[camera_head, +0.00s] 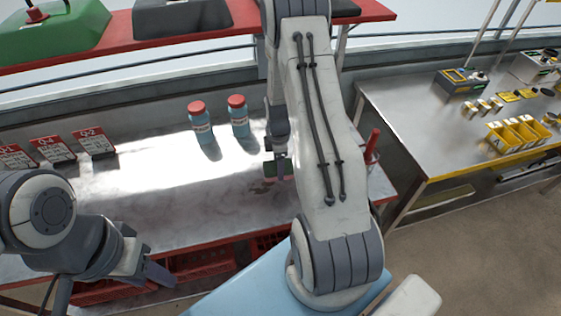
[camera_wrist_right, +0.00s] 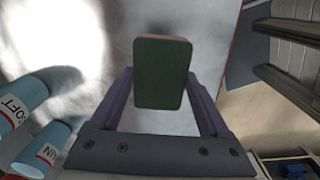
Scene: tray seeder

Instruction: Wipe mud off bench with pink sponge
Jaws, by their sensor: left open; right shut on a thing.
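My right gripper (camera_head: 279,168) is shut on the sponge (camera_head: 269,171), low over the grey bench (camera_head: 60,195). In the right wrist view the sponge (camera_wrist_right: 163,73) shows a dark green face with a thin pink edge at the top, between the two fingers. Whether it touches the bench is unclear. Faint brown mud marks (camera_head: 262,188) lie on the bench just in front of the sponge; my right arm may hide more. My left gripper (camera_head: 148,268) is open and empty near the bench's front edge.
Two blue bottles with red caps (camera_head: 200,124) (camera_head: 238,117) stand left of the right gripper. Red-and-white signs (camera_head: 54,150) stand at the left. A red-handled item in a holder (camera_head: 372,147) is at the right end. A red shelf (camera_head: 115,35) runs above. The bench's left middle is clear.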

